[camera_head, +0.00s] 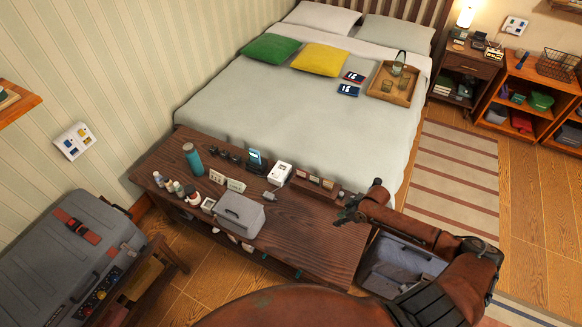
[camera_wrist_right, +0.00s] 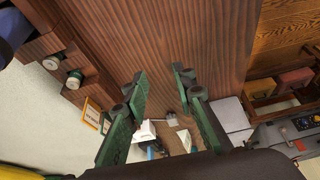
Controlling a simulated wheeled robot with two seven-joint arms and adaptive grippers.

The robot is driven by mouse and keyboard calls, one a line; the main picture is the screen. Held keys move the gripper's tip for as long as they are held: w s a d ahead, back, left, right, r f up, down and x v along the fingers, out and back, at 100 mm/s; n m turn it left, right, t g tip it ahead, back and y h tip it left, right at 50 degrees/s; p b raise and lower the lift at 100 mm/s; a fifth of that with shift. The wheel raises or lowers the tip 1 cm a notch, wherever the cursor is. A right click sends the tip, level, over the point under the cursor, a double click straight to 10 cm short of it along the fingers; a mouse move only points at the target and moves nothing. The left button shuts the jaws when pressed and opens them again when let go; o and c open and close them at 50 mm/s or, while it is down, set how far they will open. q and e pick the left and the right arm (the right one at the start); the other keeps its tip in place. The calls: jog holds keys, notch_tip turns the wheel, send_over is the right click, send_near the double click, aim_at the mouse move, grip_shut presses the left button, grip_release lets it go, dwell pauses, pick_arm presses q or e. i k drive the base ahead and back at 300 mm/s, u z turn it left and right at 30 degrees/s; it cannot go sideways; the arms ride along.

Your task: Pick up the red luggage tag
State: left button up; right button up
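A red strap-like piece with a dark buckle (camera_head: 78,227) lies on top of the grey suitcase (camera_head: 48,255) at the left in the head view. It is the clearest red luggage piece I see, but I cannot tell whether it is a tag. My right gripper (camera_head: 348,213) is above the right end of the dark wooden bench (camera_head: 318,235), far to the right of the suitcase. In the right wrist view its two green fingers (camera_wrist_right: 160,82) are apart with nothing between them. My left gripper does not show.
The bench carries a teal bottle (camera_head: 193,160), small bottles, a grey case (camera_head: 239,214), a white box (camera_head: 280,173) and a phone on a stand (camera_head: 255,160). An open grey-lined case (camera_head: 400,262) stands right of the bench. The bed (camera_head: 300,105) is behind. The bench's right end is clear.

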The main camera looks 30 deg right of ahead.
aim_at(300, 173)
jog(key=z, duration=0.05)
jog(key=i, duration=1)
